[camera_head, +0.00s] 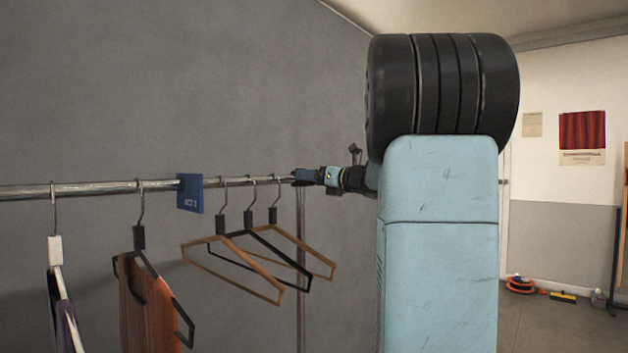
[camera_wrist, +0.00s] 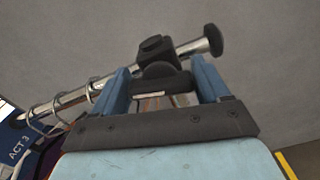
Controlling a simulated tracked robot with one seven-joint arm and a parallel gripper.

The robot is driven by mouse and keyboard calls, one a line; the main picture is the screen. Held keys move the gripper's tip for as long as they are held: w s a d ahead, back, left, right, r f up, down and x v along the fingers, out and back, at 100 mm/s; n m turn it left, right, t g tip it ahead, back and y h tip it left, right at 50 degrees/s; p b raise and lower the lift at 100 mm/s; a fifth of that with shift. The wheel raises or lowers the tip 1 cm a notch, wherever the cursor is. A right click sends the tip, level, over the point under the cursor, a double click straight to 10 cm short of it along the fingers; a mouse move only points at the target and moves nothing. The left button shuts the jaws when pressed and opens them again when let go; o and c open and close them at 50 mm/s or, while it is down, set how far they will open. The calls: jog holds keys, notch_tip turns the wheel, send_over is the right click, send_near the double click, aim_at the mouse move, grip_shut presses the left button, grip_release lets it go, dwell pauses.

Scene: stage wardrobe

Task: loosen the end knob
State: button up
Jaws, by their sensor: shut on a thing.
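The metal rail (camera_wrist: 186,48) runs slantwise across the wrist view, with a black round cap (camera_wrist: 212,40) at its end. A black fitting (camera_wrist: 155,46) sits around the rail short of that cap. Just below this fitting is a dark, rounded end knob (camera_wrist: 159,70), between the blue fingers of my gripper (camera_wrist: 158,75). My gripper is shut on this knob.
Several hangers (camera_head: 230,268) hang on the rail left of my gripper, one with an orange garment (camera_head: 150,310). A blue ACT 3 sign (camera_head: 190,193) hangs among them. A grey wall (camera_head: 180,90) stands behind. An orange item (camera_head: 519,285) lies on the floor at right.

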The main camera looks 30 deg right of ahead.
jog(key=shift+c, duration=1.3)
jog(key=shift+n, duration=1.4)
jog(key=o, duration=1)
jog(key=shift+c, duration=0.2)
jog(key=shift+s, duration=0.1)
jog(key=v, duration=1.3)
jog(key=shift+s+d, duration=0.15)
jog(key=shift+s, duration=0.2)
